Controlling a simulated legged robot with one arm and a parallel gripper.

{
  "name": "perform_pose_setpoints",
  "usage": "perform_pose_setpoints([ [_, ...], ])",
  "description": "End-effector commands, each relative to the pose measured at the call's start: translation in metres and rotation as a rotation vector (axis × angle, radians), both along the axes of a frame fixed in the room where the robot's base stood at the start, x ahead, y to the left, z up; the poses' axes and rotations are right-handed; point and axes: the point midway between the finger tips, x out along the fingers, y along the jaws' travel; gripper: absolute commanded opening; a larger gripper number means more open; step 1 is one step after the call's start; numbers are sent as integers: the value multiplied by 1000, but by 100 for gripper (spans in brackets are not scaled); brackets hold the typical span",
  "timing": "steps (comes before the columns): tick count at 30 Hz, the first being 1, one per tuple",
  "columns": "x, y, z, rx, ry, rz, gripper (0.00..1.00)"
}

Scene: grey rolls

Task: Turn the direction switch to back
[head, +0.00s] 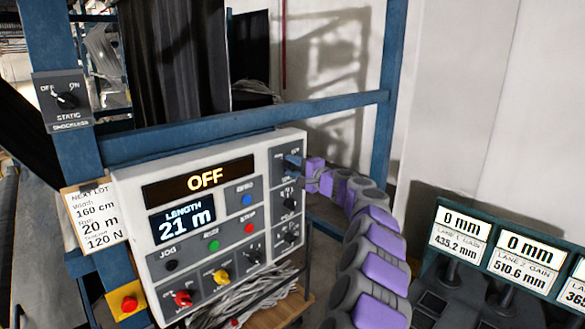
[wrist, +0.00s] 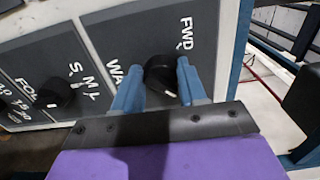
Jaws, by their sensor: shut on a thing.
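The direction switch is a round black knob (wrist: 162,72) on a dark panel section, with "FWD" printed on one side and a partly hidden label starting "WA" on the other. A small white mark shows on the knob's lower edge in the wrist view. My gripper (wrist: 160,80) has its two blue fingers on either side of the knob and is shut on it. In the head view, my gripper (head: 293,162) is at the top right section of the white control box (head: 122,200). There the gripper mostly hides the knob.
The box shows "OFF" (head: 206,179) and "21 m" (head: 186,225). More knobs (head: 289,197) sit below my gripper, and colored buttons (head: 247,200) are to the left. Blue frame bars (head: 250,112) run behind the box. A console with "0 mm" displays (head: 530,249) stands at the right.

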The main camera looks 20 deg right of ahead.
Motion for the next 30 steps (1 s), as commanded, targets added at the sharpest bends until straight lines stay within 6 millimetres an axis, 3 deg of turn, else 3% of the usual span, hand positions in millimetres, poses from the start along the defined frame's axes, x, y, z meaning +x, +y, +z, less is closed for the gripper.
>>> perform_pose_setpoints([
  [2, 0, -2, -5, 0, 9, -4, 11],
  [3, 0, -2, -6, 0, 9, -4, 45],
  [10, 0, -1, -3, -1, 5, -2, 66],
  [20, -3, -1, -1, -1, 2, -1, 66],
  [30, -35, -14, -1, 4, 0, -2, 66],
])
